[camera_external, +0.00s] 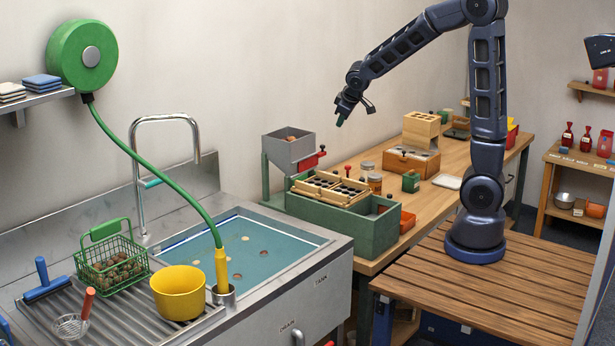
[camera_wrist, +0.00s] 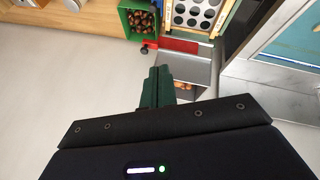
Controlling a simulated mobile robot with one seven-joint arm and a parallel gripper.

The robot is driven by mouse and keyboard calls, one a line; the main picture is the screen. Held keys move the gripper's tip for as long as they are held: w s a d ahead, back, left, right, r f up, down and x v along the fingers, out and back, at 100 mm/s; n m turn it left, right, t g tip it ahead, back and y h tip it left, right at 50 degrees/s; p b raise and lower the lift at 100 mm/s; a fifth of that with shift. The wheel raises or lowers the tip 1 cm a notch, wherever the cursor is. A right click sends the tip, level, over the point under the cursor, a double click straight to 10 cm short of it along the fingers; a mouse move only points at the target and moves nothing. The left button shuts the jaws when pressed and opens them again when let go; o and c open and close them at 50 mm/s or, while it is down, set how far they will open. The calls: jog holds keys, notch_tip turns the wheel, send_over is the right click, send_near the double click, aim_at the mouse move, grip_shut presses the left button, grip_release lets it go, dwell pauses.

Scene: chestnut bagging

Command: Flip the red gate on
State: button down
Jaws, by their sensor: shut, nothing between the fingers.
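The hopper (camera_wrist: 198,68) holds a few brown chestnuts, partly hidden by my fingers. My gripper (camera_external: 340,122) is shut and empty, in the air above and to the right of the gate. Its dark green fingertips (camera_wrist: 157,72) show below the gate in the wrist view, apart from it.
A green bin (camera_external: 340,222) with a wooden hole tray (camera_external: 325,187) stands below the hopper. The sink (camera_external: 240,248), yellow pot (camera_external: 178,293) and green basket (camera_external: 110,265) are at left. Wooden boxes stand on the bench (camera_external: 455,160). The air around my gripper is clear.

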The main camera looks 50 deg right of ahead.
jog(key=shift+n, duration=0.5)
jog(key=w+f, duration=0.2)
jog(key=w, duration=0.1)
jog(key=w+f, duration=0.1)
jog(key=shift+w+a, duration=0.2)
jog(key=shift+w, duration=0.15)
jog(key=w+d+f, duration=0.5)
jog(key=w+f, duration=0.1)
jog(key=f, duration=0.3)
jog(key=shift+w+d, duration=0.35)
jog(key=shift+w, duration=0.05)
jog(key=shift+f, duration=0.1)
jog(key=shift+d, duration=2.9)
jog(key=shift+a, duration=0.15)
